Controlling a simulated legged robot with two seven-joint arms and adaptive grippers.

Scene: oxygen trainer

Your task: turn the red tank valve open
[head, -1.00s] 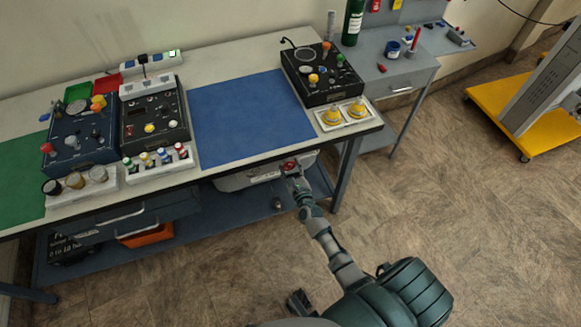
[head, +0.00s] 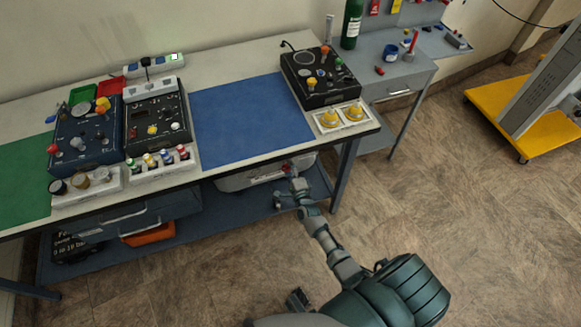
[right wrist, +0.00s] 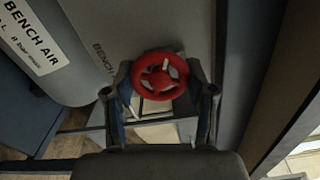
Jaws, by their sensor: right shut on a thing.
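The red tank valve (right wrist: 160,76) is a round handwheel, seen face-on in the right wrist view; it also shows small under the bench's front edge in the head view (head: 287,169). It belongs to the pale grey tank (head: 245,179) on the lower shelf, labelled "BENCH AIR" in the right wrist view (right wrist: 92,47). My right gripper (right wrist: 161,88) has one finger on each side of the wheel and is shut on it. In the head view my right gripper (head: 290,178) partly covers the valve.
The bench top (head: 253,58) overhangs the tank. A bench leg (head: 345,173) stands to the right of my gripper. An orange bin (head: 149,234) sits on the lower shelf (head: 205,220) at left. The floor in front is clear.

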